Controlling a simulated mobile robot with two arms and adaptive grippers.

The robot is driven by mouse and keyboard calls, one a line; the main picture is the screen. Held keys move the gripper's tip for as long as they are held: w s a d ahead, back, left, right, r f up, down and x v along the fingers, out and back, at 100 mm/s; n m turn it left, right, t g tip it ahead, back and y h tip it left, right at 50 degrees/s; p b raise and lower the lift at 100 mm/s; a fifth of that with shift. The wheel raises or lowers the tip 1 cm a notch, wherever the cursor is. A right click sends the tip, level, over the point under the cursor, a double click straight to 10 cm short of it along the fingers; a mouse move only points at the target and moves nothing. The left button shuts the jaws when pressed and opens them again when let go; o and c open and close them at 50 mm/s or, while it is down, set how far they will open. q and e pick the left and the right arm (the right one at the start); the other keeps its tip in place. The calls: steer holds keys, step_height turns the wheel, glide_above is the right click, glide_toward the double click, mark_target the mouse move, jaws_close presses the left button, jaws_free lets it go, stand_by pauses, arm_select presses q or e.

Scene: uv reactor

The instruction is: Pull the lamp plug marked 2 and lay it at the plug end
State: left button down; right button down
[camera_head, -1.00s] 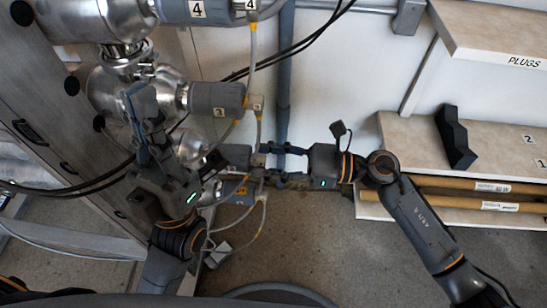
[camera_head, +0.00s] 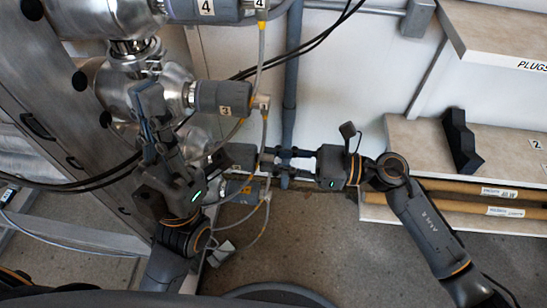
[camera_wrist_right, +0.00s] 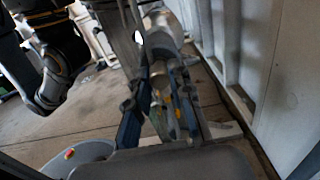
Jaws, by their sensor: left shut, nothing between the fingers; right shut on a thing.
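The lamp with the dark end cap (camera_head: 238,156) below lamp 3 sits low on the metal reactor; I cannot read its number. My right gripper (camera_head: 272,163) reaches in from the right at this lamp's outer end. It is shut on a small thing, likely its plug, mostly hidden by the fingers. In the right wrist view, a grey and yellow part (camera_wrist_right: 160,85) shows between the blue fingers. My left gripper (camera_head: 150,125) is shut and empty in front of the reactor's metal housings, left of the lamp marked 3 (camera_head: 222,97).
The lamp marked 4 (camera_head: 206,8) is at the top. Thin cables hang beside the lamps and black cables cross the reactor. At right, a shelf labelled PLUGS (camera_head: 500,40) is above a lower shelf (camera_head: 412,145), which has number labels and a black notched holder (camera_head: 460,142).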

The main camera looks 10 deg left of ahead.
steer(key=d+b, duration=0.1)
steer(key=d, duration=0.3)
steer(key=shift+d+b, duration=0.3)
steer(key=shift+b, duration=0.05)
stand_by(0.3)
stand_by(0.4)
steer(key=shift+d, duration=0.1)
